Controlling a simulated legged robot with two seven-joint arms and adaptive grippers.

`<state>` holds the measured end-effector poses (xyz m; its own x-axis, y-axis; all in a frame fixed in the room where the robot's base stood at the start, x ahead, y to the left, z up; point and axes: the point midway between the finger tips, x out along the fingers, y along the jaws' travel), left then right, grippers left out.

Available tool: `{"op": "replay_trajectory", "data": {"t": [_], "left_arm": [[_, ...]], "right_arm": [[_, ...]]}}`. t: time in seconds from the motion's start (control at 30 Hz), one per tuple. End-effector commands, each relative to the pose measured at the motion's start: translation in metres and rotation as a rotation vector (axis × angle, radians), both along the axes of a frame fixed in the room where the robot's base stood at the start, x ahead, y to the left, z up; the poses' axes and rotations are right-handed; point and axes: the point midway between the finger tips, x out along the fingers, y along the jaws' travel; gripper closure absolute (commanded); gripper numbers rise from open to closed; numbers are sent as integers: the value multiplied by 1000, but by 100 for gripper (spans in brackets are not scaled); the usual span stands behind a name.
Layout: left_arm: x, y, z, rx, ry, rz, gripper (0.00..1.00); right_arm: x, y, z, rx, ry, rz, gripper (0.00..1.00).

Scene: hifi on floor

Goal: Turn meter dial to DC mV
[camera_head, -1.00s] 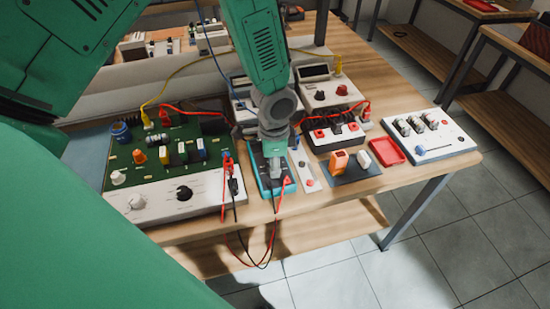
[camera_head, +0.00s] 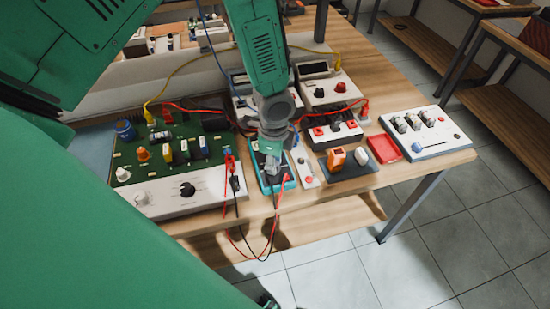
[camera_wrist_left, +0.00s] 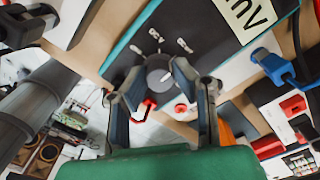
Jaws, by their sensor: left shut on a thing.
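The multimeter (camera_head: 266,186) lies on the wooden bench, a teal case with a dark face, largely covered by my left gripper (camera_head: 271,165) in the head view. In the left wrist view the meter (camera_wrist_left: 205,35) shows a white screen with the letters "mV". Its round grey dial (camera_wrist_left: 160,73) sits between the fingertips of my left gripper (camera_wrist_left: 157,82), which is shut on it. My right gripper is not in view.
A green circuit board (camera_head: 165,150) with knobs stands left of the meter. Red and black leads (camera_head: 240,215) hang over the bench edge. Right of the meter are a terminal box (camera_head: 333,132), a red tray (camera_head: 384,149) and a white switch panel (camera_head: 420,132).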

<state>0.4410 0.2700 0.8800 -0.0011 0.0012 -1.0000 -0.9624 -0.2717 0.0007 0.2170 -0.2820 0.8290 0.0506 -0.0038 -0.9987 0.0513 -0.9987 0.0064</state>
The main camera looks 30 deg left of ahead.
Motion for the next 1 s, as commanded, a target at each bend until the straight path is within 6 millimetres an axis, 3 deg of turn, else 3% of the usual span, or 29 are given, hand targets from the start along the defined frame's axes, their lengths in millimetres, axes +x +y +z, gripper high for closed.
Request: {"op": "replay_trajectory", "data": {"t": [0.2,0.23,0.27,0.3,0.67,0.77,1.0], "left_arm": [[2,1,0,0,-4,1,100],[2,1,0,0,-4,1,70],[2,1,0,0,-4,2,59],[2,1,0,0,-3,1,57],[1,0,5,0,-3,2,57],[2,0,17,-1,-5,2,57],[2,0,68,-2,-6,3,57]], "right_arm": [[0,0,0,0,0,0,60],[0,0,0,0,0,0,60],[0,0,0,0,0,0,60],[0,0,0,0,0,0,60],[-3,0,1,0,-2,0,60],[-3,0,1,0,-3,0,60],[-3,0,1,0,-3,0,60]]}}
